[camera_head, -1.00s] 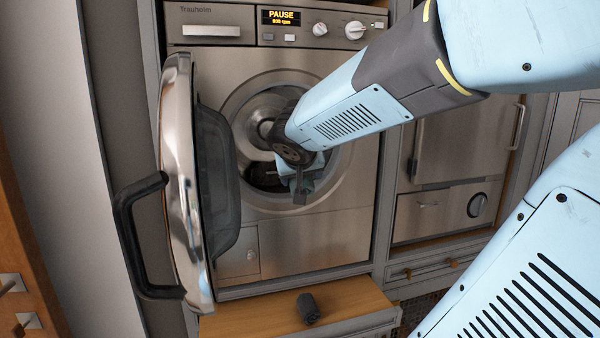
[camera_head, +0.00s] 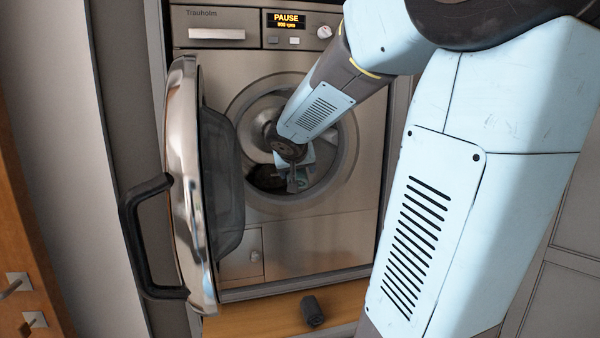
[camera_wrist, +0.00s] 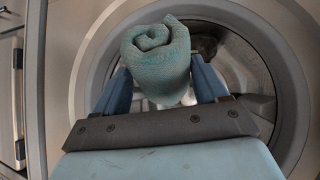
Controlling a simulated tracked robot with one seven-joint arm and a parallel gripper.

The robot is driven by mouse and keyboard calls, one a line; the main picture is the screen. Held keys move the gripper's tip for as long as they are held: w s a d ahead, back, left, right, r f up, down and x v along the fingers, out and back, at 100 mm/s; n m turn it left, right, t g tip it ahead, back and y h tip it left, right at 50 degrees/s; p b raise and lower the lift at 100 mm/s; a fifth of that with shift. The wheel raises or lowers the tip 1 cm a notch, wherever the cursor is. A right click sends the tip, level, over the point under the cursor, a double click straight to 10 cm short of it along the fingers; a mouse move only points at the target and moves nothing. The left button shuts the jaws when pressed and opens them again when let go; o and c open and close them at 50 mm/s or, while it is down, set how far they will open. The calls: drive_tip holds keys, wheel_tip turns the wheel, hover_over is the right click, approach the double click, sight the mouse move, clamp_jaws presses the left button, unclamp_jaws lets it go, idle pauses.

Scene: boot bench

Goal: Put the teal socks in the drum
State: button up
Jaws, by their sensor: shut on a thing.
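The teal socks (camera_wrist: 157,62) are a rolled bundle held between the two fingers of my gripper (camera_wrist: 163,88) in the wrist view. In the head view my gripper (camera_head: 292,180) is at the mouth of the washing machine, and only a small bit of the teal socks (camera_head: 301,183) shows behind it. The drum (camera_head: 266,178) is the dark opening with a metal interior, partly hidden by my arm. In the wrist view the drum (camera_wrist: 240,65) lies beyond the socks, with a dark item inside. I cannot tell how far the socks are past the rim.
The round machine door (camera_head: 190,190) stands open at the left, with a black handle (camera_head: 135,240). A dark rolled bundle (camera_head: 312,310) lies on the wooden bench (camera_head: 262,310) below. The machine's display (camera_head: 286,20) reads PAUSE.

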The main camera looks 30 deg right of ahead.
drive_tip(key=shift+w+d+f, duration=0.95)
drive_tip(key=shift+w, duration=2.25)
drive_tip(key=shift+w+d+f, duration=0.9)
drive_tip(key=shift+w+f, duration=0.05)
drive_tip(key=shift+w, duration=2.2)
drive_tip(key=shift+w+d+f, duration=0.95)
drive_tip(key=shift+w, duration=2.25)
drive_tip(key=o, duration=1.1)
drive_tip(key=shift+s, duration=0.1)
drive_tip(key=v, duration=1.3)
drive_tip(key=shift+s+a+r, duration=0.2)
